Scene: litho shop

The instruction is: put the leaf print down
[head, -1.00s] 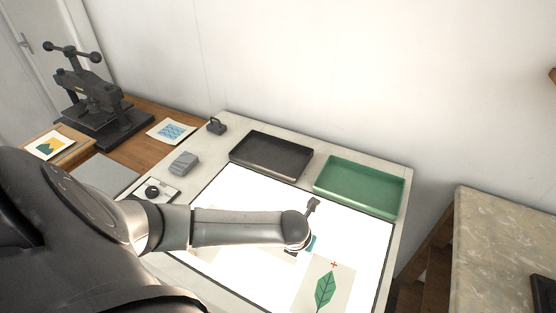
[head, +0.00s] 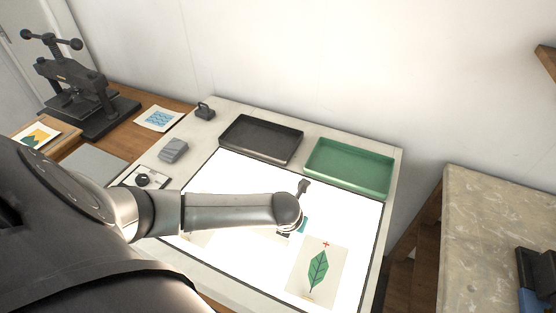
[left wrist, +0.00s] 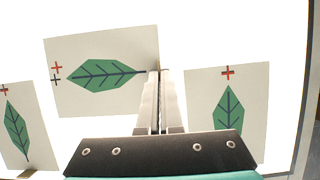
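My left gripper (left wrist: 160,75) shows in the left wrist view with its two fingers close together at the right edge of a leaf print (left wrist: 100,98). This print is pale with a green leaf and small red and dark crosses, looks larger than its neighbours, and seems pinched at that edge. A second leaf print (left wrist: 205,85) lies to its right, also seen in the head view (head: 297,275). A third leaf print (left wrist: 28,95) lies to the left.
The bright light table (head: 232,172) lies under the prints. A black tray (head: 262,139) and a green tray (head: 350,168) stand along its back. A grey block (head: 173,150) and a black press (head: 75,85) are at the left. A stone-topped table (head: 490,215) is at the right.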

